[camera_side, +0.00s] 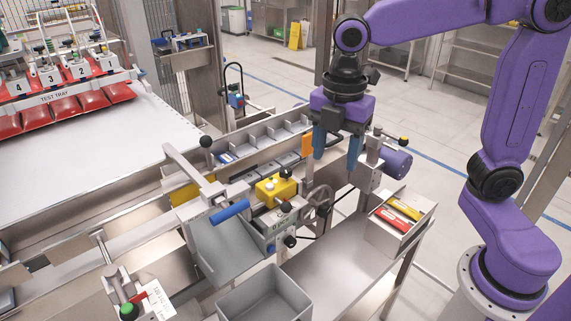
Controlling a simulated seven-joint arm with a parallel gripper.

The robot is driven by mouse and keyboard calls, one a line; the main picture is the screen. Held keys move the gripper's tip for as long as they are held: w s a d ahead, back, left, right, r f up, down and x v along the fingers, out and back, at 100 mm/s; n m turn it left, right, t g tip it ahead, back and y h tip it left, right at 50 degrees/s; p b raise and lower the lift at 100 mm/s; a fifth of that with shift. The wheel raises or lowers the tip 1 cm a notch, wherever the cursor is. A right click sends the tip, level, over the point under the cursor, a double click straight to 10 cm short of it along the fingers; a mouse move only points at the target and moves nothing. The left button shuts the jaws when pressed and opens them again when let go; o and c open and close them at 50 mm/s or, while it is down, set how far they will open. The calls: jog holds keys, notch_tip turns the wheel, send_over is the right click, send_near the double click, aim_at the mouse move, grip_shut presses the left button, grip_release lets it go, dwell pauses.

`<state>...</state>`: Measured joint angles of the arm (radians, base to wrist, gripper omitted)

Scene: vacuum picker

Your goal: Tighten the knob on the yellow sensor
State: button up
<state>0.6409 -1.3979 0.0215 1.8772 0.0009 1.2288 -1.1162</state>
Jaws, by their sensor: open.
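The yellow sensor (275,189) is a small yellow box mounted on the machine in the middle of the picture.
A lever with a blue handle (229,211) stands left of the sensor. A handwheel (318,201) and a purple motor (396,163) are close by on the right. A grey bin (262,297) is in front. A box with red and yellow tools (400,219) stands at right.

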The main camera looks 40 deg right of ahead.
jog(key=w+r+n, duration=0.3)
jog(key=w+n, duration=0.1)
jog(key=w, duration=0.5)
jog(key=n, duration=0.5)
send_near(285, 170)
notch_tip(285, 170, down, 8)
jog(key=shift+w+f, duration=0.1)
jog(key=shift+f, duration=0.15)
jog(key=c, duration=1.1)
